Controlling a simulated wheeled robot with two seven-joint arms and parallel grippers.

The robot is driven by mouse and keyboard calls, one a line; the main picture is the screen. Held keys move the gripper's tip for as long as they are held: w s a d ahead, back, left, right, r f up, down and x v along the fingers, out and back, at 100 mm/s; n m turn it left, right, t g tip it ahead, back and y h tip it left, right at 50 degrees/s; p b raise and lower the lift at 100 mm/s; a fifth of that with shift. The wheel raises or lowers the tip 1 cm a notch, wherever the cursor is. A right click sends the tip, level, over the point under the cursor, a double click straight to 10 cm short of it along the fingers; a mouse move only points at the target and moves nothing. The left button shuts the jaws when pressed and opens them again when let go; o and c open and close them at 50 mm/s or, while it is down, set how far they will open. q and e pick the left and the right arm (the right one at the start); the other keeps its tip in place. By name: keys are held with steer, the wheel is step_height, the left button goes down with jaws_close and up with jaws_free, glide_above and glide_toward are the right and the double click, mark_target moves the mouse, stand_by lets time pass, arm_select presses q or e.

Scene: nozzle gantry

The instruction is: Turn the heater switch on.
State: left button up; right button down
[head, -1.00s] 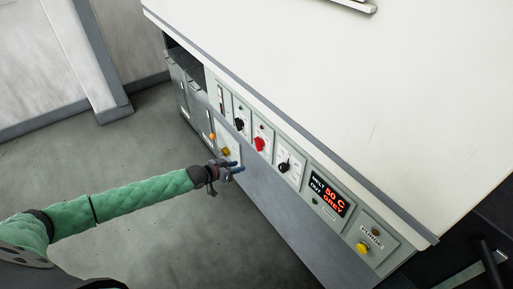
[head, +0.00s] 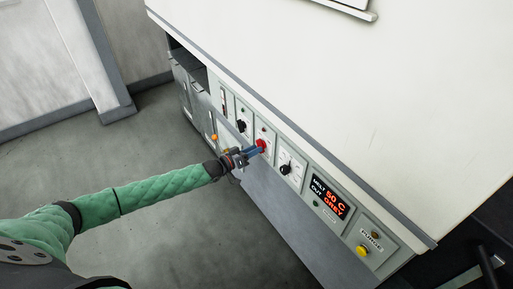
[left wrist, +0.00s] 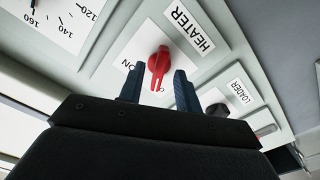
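The heater switch is a red knob (head: 262,145) on the grey front panel of the white-topped cabinet. In the left wrist view the red knob (left wrist: 158,63) sits beside the HEATER label (left wrist: 189,28), with ON lettering at its left. Its lower lettering is partly hidden, and I cannot tell which mark it points to. My left gripper (head: 254,151) is at the panel in front of the knob. In the left wrist view its blue fingers (left wrist: 159,88) are open, one on each side of the knob, with gaps showing. My right gripper is out of view.
A black LOADER knob (left wrist: 217,109) is close to one finger. A dial knob (head: 285,170), a display (head: 328,197) reading 50 C GREY and a yellow PURGE button (head: 361,250) lie along the panel. The floor left of the cabinet is clear.

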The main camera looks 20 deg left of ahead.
arm_select(q)
steer(key=shift+x, duration=0.9)
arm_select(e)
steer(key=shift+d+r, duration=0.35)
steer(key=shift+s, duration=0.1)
arm_select(q)
jaws_close()
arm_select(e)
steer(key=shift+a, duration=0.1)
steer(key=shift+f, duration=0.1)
